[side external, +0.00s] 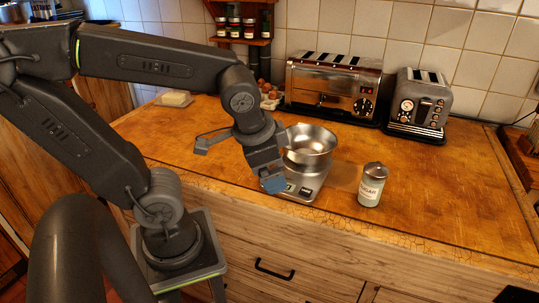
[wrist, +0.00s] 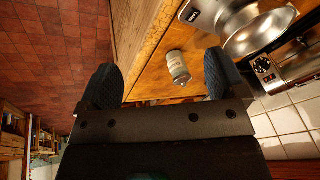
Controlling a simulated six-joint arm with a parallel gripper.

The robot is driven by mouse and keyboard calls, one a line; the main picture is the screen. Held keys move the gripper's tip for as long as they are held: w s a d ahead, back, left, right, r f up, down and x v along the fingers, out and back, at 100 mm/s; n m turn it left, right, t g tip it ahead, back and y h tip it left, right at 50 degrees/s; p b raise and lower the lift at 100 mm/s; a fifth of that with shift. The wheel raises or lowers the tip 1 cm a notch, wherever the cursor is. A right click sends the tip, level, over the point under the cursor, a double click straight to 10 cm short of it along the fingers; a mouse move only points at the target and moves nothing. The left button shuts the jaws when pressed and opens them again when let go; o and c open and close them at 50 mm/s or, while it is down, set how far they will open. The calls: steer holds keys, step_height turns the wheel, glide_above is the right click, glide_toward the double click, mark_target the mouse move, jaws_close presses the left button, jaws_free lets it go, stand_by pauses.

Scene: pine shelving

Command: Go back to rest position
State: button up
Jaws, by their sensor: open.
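My gripper (wrist: 161,88) is open and empty in the wrist view, its two dark fingers spread wide apart. In the side view my gripper (side external: 270,172) hangs over the front part of the wooden counter (side external: 440,200), just left of a kitchen scale (side external: 303,191) with a steel bowl (side external: 312,146) on it, and partly covers the scale. The bowl and scale also show at the upper right of the wrist view. A sugar jar (side external: 371,184) stands upright on the counter to the right of the scale, apart from my gripper. In the wrist view the jar (wrist: 178,68) appears between the fingers, some distance beyond them.
A long toaster (side external: 332,87) and a smaller toaster (side external: 418,104) stand at the back against the tiled wall. A butter dish (side external: 174,99) sits at the back left, with eggs (side external: 268,90) near the long toaster. The counter's right front is clear.

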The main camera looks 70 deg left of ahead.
steer(key=r, duration=0.1)
steer(key=d+r+n+t+h, duration=0.1)
steer(key=r+n, duration=0.1)
steer(key=shift+s+d+t+h, duration=0.2)
steer(key=shift+d+t+h, duration=0.1)
steer(key=shift+t, duration=0.1)
stand_by(1.0)
